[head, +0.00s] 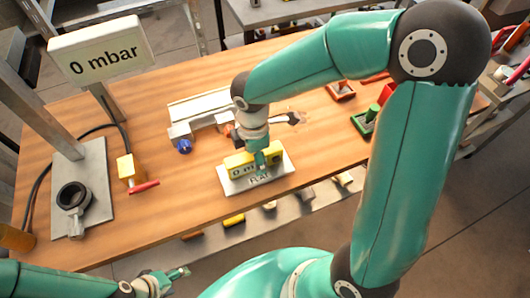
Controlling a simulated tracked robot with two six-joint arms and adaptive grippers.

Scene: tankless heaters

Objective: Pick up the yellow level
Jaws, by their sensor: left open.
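A yellow block-shaped level (238,163) with dark lettering on its front stands on a white plate (284,171) near the middle of the wooden bench. My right gripper (262,160) points down at the right part of the level and hides some of it. Its fingers are small and partly hidden, so I cannot tell whether they touch or grip the level. My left gripper (172,280) is open and empty at the bottom left, in front of the bench edge and away from the level.
A "0 mbar" display (100,55) stands at the back left. A grey plate (95,190) with a black ring and a yellow valve (129,172) with a red handle lie at left. A white rail (200,108) is behind the level. Bare bench (165,215) lies front left.

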